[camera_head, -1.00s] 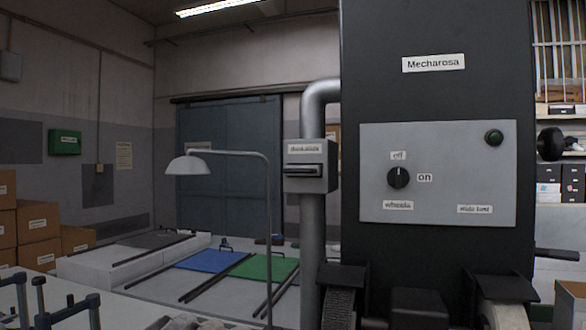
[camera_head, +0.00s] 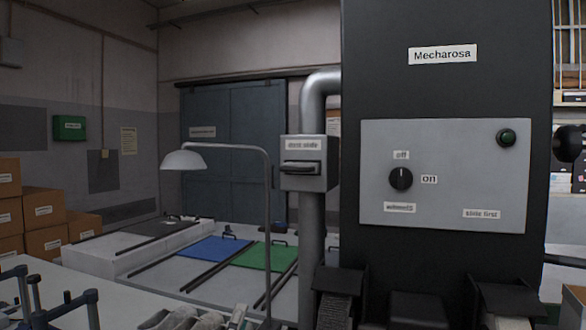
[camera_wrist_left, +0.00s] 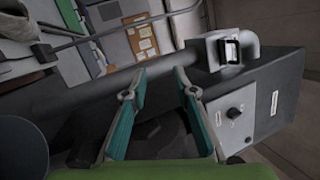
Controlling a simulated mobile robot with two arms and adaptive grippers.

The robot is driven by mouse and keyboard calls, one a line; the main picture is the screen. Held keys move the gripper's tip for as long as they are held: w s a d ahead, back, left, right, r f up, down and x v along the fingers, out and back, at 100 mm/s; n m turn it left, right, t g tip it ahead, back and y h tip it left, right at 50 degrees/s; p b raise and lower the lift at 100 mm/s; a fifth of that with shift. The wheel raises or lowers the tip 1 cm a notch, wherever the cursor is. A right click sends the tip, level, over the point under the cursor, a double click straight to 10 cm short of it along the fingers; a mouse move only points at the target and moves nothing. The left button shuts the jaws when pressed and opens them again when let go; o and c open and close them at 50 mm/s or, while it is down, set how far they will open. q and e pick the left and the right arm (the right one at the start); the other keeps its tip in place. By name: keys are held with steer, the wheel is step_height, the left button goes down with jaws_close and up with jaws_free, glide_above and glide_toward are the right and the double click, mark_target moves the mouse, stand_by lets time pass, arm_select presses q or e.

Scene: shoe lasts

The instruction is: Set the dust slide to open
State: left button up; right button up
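The dust slide (camera_head: 309,165) is a grey box on the vertical pipe left of the black machine, labelled "dust slide". A dark horizontal handle (camera_head: 300,169) sits on its front below the label; I cannot tell its setting. The box also shows in the left wrist view (camera_wrist_left: 229,48), upper right, beyond the fingers. My left gripper (camera_wrist_left: 160,78) has two teal-padded fingers, spread apart with nothing between them. It is apart from the slide. In the head view only a small pale-green bit, seemingly its tip (camera_head: 239,316), shows at the bottom edge. My right gripper is not in view.
A thin lamp (camera_head: 186,159) with a long post stands left of the pipe. Shoe lasts (camera_head: 185,319) lie at the bottom.

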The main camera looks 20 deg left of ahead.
arm_select(q)
steer(key=d+r+m+h, duration=0.5)
steer(key=r+m+h, duration=0.5)
steer(key=m, duration=0.4)
steer(key=d+r+m+h, duration=0.4)
steer(key=r+m+h, duration=0.4)
steer(key=r+m, duration=0.55)
steer(key=m+g+y, duration=0.4)
steer(key=m+y, duration=0.2)
steer(key=m, duration=0.8)
glide_toward(291, 170)
steer(key=p+x, duration=0.6)
steer(key=x, duration=0.3)
steer(key=shift+w+d+r+p, duration=0.15)
steer(key=shift+w+p, duration=0.15)
steer(key=shift+w, duration=0.05)
steer(key=shift+w+d, duration=0.2)
steer(key=shift+w, duration=0.25)
